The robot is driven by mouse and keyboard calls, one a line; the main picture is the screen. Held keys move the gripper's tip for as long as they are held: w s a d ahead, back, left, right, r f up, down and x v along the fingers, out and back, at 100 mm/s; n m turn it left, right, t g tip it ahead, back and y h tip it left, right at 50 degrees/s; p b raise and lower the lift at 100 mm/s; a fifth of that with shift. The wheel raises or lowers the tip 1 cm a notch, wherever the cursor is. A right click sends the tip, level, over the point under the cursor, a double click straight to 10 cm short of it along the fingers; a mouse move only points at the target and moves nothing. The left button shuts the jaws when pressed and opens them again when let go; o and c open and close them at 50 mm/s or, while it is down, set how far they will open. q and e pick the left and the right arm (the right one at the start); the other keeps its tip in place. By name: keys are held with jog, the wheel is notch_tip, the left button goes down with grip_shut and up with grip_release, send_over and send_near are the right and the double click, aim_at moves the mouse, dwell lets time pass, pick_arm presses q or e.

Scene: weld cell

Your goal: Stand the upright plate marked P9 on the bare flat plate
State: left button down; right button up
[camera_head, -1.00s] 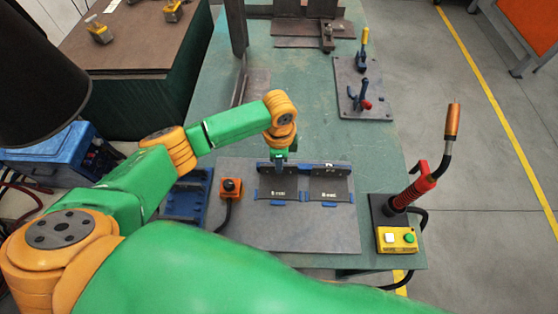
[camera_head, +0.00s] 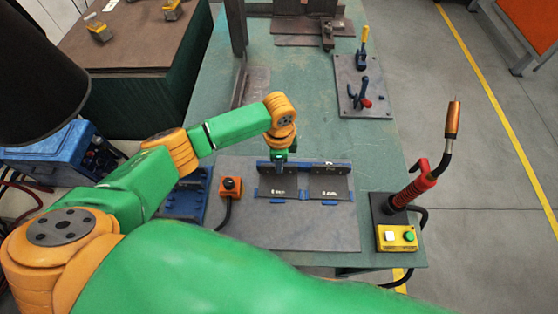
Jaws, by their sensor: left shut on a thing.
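Two dark flat plates lie side by side in blue fittings on the grey fixture board: a left flat plate (camera_head: 277,190) and a right flat plate (camera_head: 329,188). Both carry small white marks too small to read. My left gripper (camera_head: 281,160) is over the back edge of the left flat plate, pointing down. It is shut on a dark upright plate (camera_head: 281,170), largely hidden by the gripper and the blue fittings. I cannot read P9 on it or tell whether it touches the flat plate. My right gripper is out of view.
The grey board (camera_head: 310,234) has free room in front. An orange button box (camera_head: 230,187) and a blue rack (camera_head: 187,197) are left of the plates. A welding torch (camera_head: 430,180) and a yellow button box (camera_head: 396,238) stand right. Toggle clamps (camera_head: 361,95) are at the back.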

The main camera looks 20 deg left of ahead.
pick_arm(q)
jog(key=shift+f, duration=0.1)
dwell(0.3)
jog(key=c, duration=0.9)
grip_release()
notch_tip(320, 180, up, 8)
jog(key=p, duration=0.8)
jog(key=shift+p, duration=0.3)
jog(key=shift+s, duration=0.1)
